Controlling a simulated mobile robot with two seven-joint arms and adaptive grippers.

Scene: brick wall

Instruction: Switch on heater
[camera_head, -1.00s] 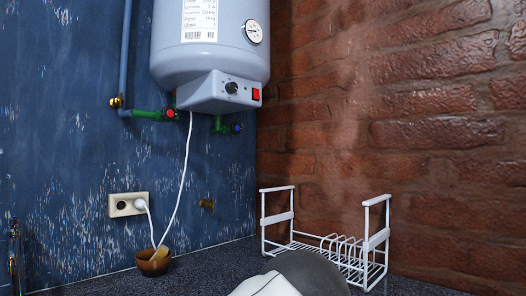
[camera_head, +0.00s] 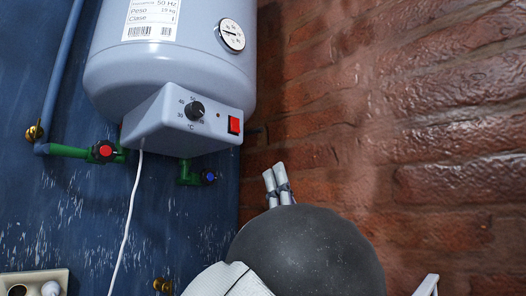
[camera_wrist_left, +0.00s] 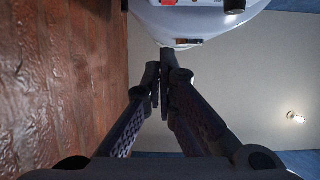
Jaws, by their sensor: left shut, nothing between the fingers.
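The heater (camera_head: 170,65) is a grey-white tank on the wall in the upper left of the head view. Its control box (camera_head: 165,120) carries a black temperature dial (camera_head: 194,110) and a red switch (camera_head: 234,125). The red switch (camera_wrist_left: 168,2) and the dial (camera_wrist_left: 234,5) also show at the top edge of the left wrist view. My left gripper (camera_head: 276,182) is below and right of the switch, apart from it, fingers together and empty. In the left wrist view its fingers (camera_wrist_left: 166,75) point toward the heater's underside. My right gripper is out of view.
Green pipe fittings with a red valve (camera_head: 104,151) and a blue valve (camera_head: 208,177) sit under the heater. A white cable (camera_head: 128,215) hangs down near the wall socket (camera_head: 35,281). A brick wall (camera_head: 430,130) closes off the right side.

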